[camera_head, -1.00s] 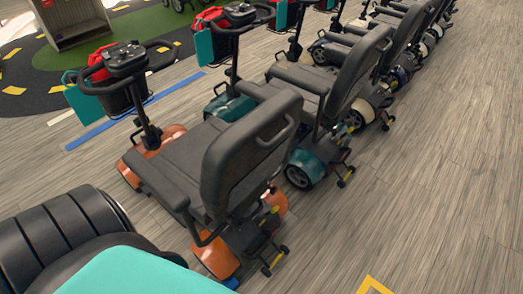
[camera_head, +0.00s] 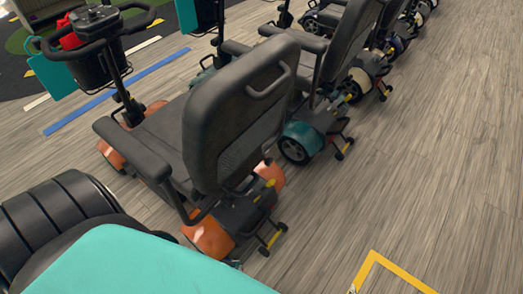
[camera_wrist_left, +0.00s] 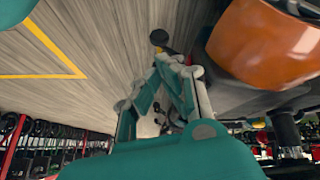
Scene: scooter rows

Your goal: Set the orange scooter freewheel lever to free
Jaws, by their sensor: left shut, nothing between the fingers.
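The orange scooter (camera_head: 210,238) stands nearest me in the head view, its dark seat back (camera_head: 235,110) toward me. Two small yellow parts show at its rear, one by the right fender (camera_head: 268,184) and one low by the small rear wheels (camera_head: 272,240). I cannot tell which is the freewheel lever or how it is set. In the left wrist view an orange fender (camera_wrist_left: 265,45) is at upper right. My left gripper (camera_wrist_left: 170,66) is shut and empty, left of the fender, near a small black wheel (camera_wrist_left: 159,37). My right gripper is not in view.
A teal scooter (camera_head: 301,142) stands just beyond the orange one, with more scooters in a row behind. A yellow floor line (camera_head: 373,255) lies at the lower right and also shows in the wrist view (camera_wrist_left: 60,50). The wooden floor (camera_head: 440,170) on the right is clear.

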